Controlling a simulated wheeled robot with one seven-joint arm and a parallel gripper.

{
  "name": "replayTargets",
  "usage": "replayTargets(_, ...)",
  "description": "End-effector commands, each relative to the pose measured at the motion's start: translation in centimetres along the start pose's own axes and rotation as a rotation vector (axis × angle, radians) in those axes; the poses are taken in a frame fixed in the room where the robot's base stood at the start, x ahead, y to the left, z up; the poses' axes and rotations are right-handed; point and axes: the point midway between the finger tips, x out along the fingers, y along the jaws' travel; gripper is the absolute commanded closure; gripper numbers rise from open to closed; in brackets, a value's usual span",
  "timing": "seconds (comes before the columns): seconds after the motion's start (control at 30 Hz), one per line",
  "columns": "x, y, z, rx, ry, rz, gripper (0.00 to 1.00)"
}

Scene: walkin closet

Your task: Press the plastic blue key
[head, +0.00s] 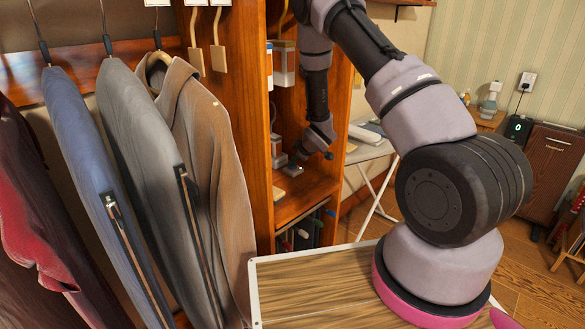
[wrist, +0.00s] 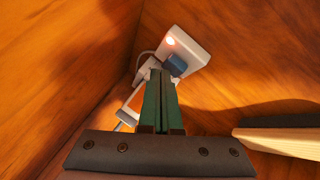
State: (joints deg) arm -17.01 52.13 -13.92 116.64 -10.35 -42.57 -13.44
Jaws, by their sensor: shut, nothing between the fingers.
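The blue key (wrist: 177,65) is a small block on a white box (wrist: 195,50) with a lit orange-red spot at its upper left. They sit in the corner of a wooden shelf compartment. My gripper (wrist: 160,73) has its two green fingers shut together and empty. In the wrist view its tips appear just left of and below the key; I cannot tell whether they touch it. In the head view my gripper (head: 293,169) reaches down inside the wooden cabinet (head: 250,120), and the key cannot be made out.
A light wooden piece (wrist: 285,142) lies to the right in the wrist view. Wooden walls close in around the corner. Hanging jackets (head: 140,135) are left of the cabinet.

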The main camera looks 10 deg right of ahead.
Motion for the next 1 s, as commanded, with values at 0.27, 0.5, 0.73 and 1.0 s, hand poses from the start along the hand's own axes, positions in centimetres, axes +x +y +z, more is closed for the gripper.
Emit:
replayTargets(0.27, 0.06, -0.01, 0.0, 0.0, 0.001, 0.001, 1.0)
replayTargets(0.5, 0.16, -0.09, 0.08, 0.0, 0.001, 0.001, 1.0)
replayTargets(0.73, 0.36, -0.22, 0.2, 0.0, 0.001, 0.001, 1.0)
replayTargets(1.0, 0.54, -0.35, 0.32, 0.0, 0.002, 0.001, 1.0)
